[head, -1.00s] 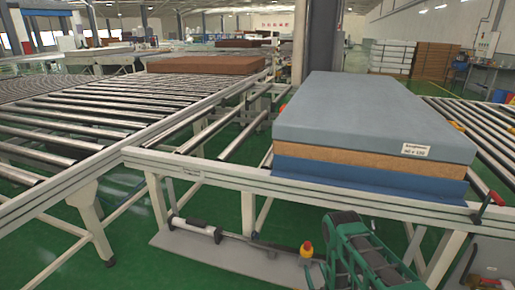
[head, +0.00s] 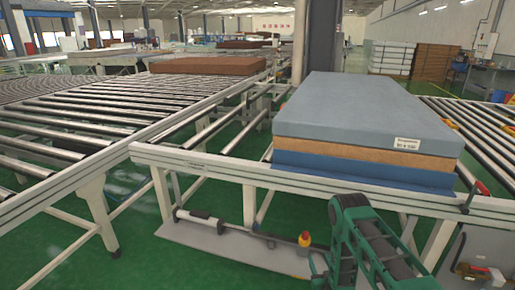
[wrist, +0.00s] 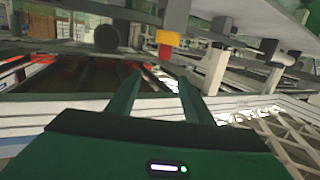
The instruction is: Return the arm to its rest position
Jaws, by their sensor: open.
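My arm, green and black, shows at the bottom right of the head view, in front of the conveyor frame. My gripper (wrist: 155,98) shows in the wrist view as two green fingers held apart with nothing between them. Its fingertips cannot be made out in the head view. A layered mattress stack (head: 362,125), grey-blue on top, tan in the middle and blue below, lies on the roller conveyor behind my arm. A white label (head: 407,144) is on its near side. My gripper is apart from the stack.
A white conveyor frame (head: 240,171) runs across in front of me. Long rollers (head: 100,110) lie to the left, with a brown mattress (head: 207,65) at the back. A grey box (head: 480,260) stands at the lower right. Green floor (head: 150,275) is clear at the lower left.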

